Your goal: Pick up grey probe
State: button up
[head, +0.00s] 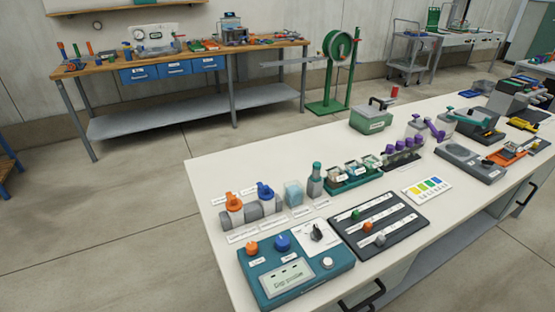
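No object in the head view can be told for sure as the grey probe; the pieces on the white bench (215,170) are small at this distance. Grey pieces there include a flat grey tray (469,163) with recesses, at the right, and a grey upright piece with a green top (315,180), near the middle. Grey cylindrical bodies (254,211) sit below an orange knob (234,201) and a blue knob (265,191). My gripper is not in view.
A teal control box (328,262) and a black slider panel (411,226) lie along the near edge. A green case (370,118) stands toward the back. The bench's far left part is bare. A wooden workbench (110,64) stands behind, across open floor (120,200).

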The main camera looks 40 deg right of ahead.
aim_at(314, 177)
jog(key=z, duration=1.25)
jog(key=i, duration=0.7)
jog(key=u, duration=0.45)
jog(key=i+u, duration=0.1)
jog(key=u, duration=0.35)
jog(key=l+u, duration=0.1)
jog(key=u, duration=0.35)
jog(key=l+u, duration=0.1)
jog(key=u, duration=0.3)
jog(key=i, duration=0.05)
